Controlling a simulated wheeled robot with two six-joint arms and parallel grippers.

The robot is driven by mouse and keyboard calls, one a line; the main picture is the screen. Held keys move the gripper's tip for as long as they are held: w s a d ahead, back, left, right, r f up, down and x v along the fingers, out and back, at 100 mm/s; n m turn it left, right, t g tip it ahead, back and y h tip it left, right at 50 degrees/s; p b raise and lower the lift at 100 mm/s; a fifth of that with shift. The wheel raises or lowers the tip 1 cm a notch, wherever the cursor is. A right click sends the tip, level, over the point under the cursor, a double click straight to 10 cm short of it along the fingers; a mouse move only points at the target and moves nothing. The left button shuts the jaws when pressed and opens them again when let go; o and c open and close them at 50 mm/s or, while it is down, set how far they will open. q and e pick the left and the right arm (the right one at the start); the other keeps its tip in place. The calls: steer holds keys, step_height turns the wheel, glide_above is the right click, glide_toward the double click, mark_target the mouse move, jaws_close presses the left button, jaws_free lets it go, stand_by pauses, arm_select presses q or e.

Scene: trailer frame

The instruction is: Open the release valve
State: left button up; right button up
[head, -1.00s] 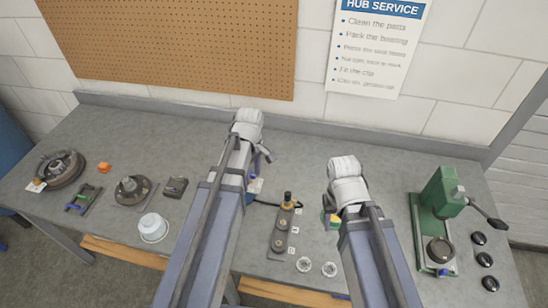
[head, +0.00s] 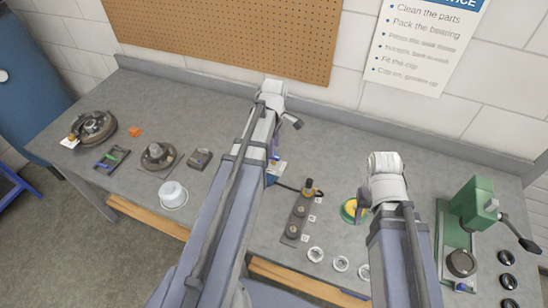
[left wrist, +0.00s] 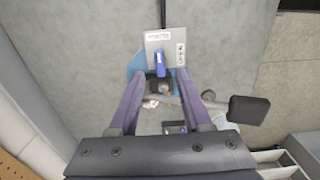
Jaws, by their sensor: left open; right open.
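In the left wrist view, a bright blue lever (left wrist: 161,64) sits on a grey plate (left wrist: 166,44) with printed labels, apparently the release valve. My left gripper (left wrist: 162,80) is open. Its two purple fingers reach to either side of the unit, just short of the lever, holding nothing. A rod with a black block (left wrist: 248,110) crosses below the fingers. In the head view my left arm hides most of this unit; a blue and white part (head: 275,166) shows beside it. My right gripper (head: 363,203) is open and mostly hidden by its wrist, near a yellow-green round part (head: 350,210).
A dark stepped block (head: 298,214) with a hose and several pale rings stand between my arms. A green press (head: 470,213) is at right. A hub (head: 157,156), white cup (head: 173,194) and drum (head: 93,127) are at left. The wall board stands behind the bench.

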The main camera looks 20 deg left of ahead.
mark_target(274, 159)
arm_select(q)
step_height(274, 159, down, 4)
steer(key=b, duration=0.3)
steer(key=shift+f, duration=0.1)
jaws_close()
stand_by(0.5)
